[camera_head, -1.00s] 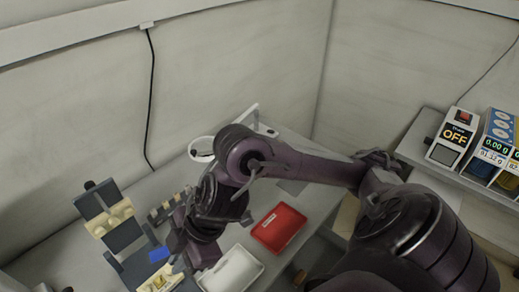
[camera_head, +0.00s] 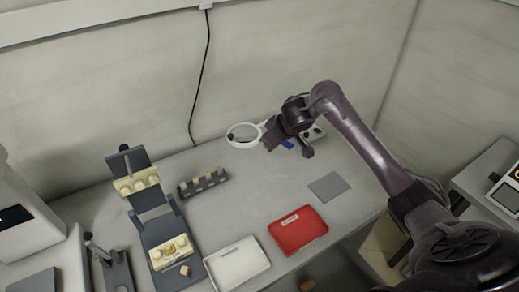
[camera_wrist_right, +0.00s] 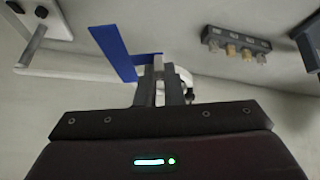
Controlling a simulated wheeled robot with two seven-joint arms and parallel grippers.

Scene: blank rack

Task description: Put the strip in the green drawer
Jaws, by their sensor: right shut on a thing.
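My right gripper (camera_head: 281,141) is over the back of the table, next to a white ring-shaped magnifier (camera_head: 243,136). In the right wrist view the bent blue strip (camera_wrist_right: 116,54) reaches out to the left from between the fingertips (camera_wrist_right: 158,68). The arm hides part of the strip in the head view. No green drawer is in view, and my left gripper is not in view.
A grey fixture with cream blocks (camera_head: 155,215) and a small rack (camera_head: 203,184) stand left of the middle. A white tray (camera_head: 237,264) and a red tray (camera_head: 298,230) lie at the front. A grey pad (camera_head: 326,187) lies flat behind the red tray.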

